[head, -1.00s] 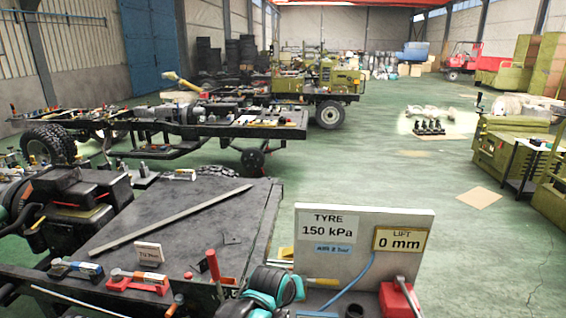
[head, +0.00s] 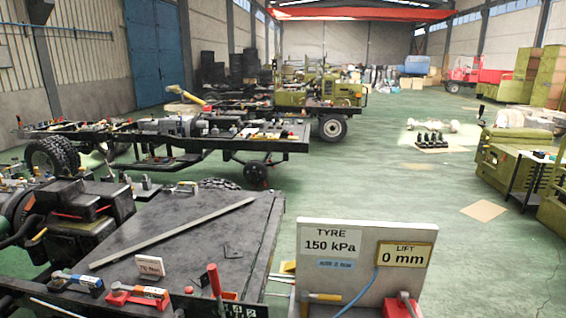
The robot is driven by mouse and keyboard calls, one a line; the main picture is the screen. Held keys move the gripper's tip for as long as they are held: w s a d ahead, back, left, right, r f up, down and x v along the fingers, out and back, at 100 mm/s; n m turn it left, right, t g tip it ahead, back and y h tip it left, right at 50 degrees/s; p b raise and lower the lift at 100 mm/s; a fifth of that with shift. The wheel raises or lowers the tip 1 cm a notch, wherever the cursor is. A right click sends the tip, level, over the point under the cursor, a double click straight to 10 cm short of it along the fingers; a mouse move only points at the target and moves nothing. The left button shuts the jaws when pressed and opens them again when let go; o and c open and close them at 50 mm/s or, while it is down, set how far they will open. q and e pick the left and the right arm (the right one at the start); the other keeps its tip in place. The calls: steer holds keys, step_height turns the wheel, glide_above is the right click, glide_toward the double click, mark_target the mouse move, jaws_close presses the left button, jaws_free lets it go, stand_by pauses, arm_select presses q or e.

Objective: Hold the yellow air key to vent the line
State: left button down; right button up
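A yellow-handled lever (head: 325,297), which looks like the air key, lies level at the lower left of an upright grey panel (head: 330,262). A white label on the panel (head: 332,240) reads TYRE 150 kPa. A blue hose (head: 362,292) curves down the panel's front. A red block with a grey lever (head: 401,305) stands at the panel's lower right, cut by the bottom edge. Neither of my grippers shows, and nothing touches the yellow lever.
A dark bench (head: 190,240) at left carries a long metal bar (head: 175,232), a small card (head: 149,267), and blue (head: 77,281) and red (head: 137,295) clamp-like tools. A red-handled tool (head: 214,280) stands at its front edge. Open green floor (head: 400,190) lies behind the panel.

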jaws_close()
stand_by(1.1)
